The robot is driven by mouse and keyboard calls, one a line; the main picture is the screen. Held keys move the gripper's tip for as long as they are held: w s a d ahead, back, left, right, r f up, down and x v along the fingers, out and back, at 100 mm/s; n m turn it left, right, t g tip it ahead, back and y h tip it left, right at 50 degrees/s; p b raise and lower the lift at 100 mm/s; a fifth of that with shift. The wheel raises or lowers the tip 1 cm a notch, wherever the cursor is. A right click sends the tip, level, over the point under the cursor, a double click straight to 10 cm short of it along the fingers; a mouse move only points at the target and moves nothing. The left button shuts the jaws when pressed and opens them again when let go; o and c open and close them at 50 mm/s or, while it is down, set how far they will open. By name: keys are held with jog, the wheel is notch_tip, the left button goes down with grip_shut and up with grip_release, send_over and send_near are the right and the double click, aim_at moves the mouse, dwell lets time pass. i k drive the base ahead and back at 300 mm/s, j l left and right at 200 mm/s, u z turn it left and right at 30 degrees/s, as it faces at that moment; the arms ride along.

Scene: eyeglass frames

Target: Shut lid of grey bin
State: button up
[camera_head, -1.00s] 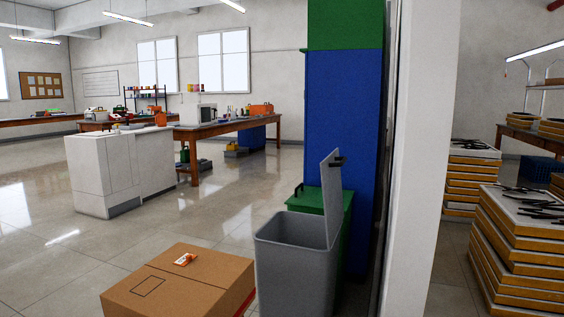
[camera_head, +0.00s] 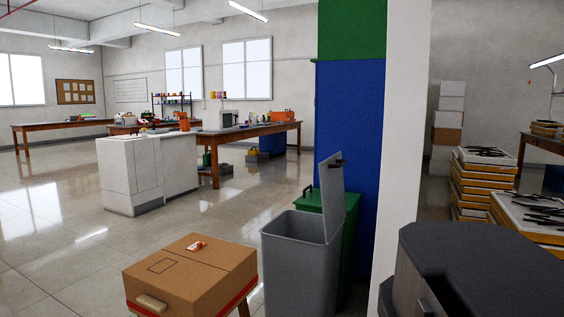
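The grey bin (camera_head: 288,262) stands on the floor right of the picture's middle. Its top is open. Its grey lid (camera_head: 331,195) stands raised, nearly upright, along the bin's right edge, with a dark handle near its upper end. My gripper's fingers are not visible. A large dark grey shape fills the lower right corner; it looks like part of my own arm, well to the right of the lid and apart from it in the picture.
A cardboard box (camera_head: 195,270) is left of the bin. A green bin (camera_head: 350,232) stands behind it, before a tall blue and green cabinet (camera_head: 345,110). A white pillar (camera_head: 405,120) is to the right, then stacked trays (camera_head: 484,185). Open floor lies to the left.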

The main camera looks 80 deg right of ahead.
aim_at(330, 170)
jog(key=i+j+u, duration=0.1)
jog(key=u, duration=0.2)
jog(key=i+u, duration=0.25)
jog(key=i+z, duration=0.1)
jog(key=i+l+z, duration=0.15)
jog(key=i+z, duration=1.05)
jog(key=i, duration=0.45)
jog(key=i+j+z, duration=0.15)
jog(key=i+z, duration=0.15)
jog(key=i, duration=0.4)
jog(key=i+l+z, duration=0.15)
jog(key=i+z, duration=1.05)
jog(key=i+j+z, duration=0.15)
jog(key=z, duration=0.25)
jog(key=i+l+z, duration=0.2)
jog(key=i+z, duration=0.2)
jog(key=i, duration=0.15)
jog(key=i+z, duration=0.4)
jog(key=i+j+z, duration=0.2)
jog(key=i+z, duration=0.2)
jog(key=i, duration=0.25)
jog(key=i+z, duration=0.5)
jog(key=i+j+z, duration=0.2)
jog(key=i+z, duration=0.8)
jog(key=i+l, duration=0.05)
